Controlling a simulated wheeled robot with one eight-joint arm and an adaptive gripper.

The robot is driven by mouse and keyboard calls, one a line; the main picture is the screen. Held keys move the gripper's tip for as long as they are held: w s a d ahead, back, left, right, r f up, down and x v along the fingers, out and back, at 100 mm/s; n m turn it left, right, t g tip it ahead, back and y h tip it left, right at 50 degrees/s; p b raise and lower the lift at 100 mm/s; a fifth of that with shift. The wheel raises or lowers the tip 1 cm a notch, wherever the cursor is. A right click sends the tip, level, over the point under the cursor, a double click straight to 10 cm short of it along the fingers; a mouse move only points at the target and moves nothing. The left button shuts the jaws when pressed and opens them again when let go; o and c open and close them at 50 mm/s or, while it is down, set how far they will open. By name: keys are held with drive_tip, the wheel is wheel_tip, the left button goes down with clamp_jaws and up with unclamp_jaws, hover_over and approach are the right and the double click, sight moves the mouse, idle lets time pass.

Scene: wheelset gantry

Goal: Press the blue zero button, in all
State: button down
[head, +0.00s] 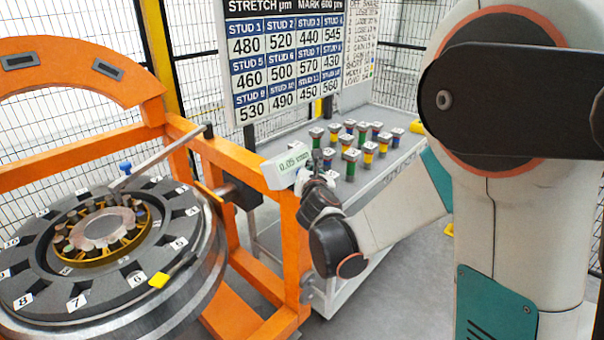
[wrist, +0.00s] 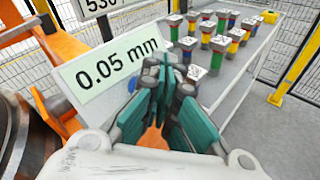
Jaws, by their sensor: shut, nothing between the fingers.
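A white gauge box with a display (head: 287,166) reads 0.05 mm. In the head view my gripper (head: 316,166) is beside the box; contact cannot be told.
An orange frame (head: 283,222) stands left of my arm, with a round numbered wheel hub (head: 110,290) beyond. A blue knob (head: 125,167) sits above the hub. A grey trolley (head: 375,185) carries several coloured studs. A number board (head: 285,60) and mesh fencing stand behind.

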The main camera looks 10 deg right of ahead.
drive_tip(key=shift+w+a, duration=0.1)
drive_tip(key=shift+w+a+f, duration=0.15)
drive_tip(key=shift+w+f, duration=0.05)
drive_tip(key=shift+w+a+f+b, duration=0.2)
drive_tip(key=shift+w+b, duration=0.15)
drive_tip(key=shift+b, duration=0.15)
idle(1.0)
drive_tip(key=shift+s, duration=0.1)
drive_tip(key=shift+s+d+r, duration=0.4)
drive_tip(key=shift+s+d, duration=0.05)
drive_tip(key=shift+s, duration=0.1)
drive_tip(key=shift+r+p, duration=0.1)
drive_tip(key=shift+p, duration=0.2)
drive_tip(key=s+d+r, duration=0.1)
drive_tip(key=s+d+r+p, duration=0.1)
drive_tip(key=s, duration=0.1)
drive_tip(key=shift+s+d+r+p, duration=0.1)
drive_tip(key=shift+s+d+p, duration=0.2)
idle(0.3)
idle(0.5)
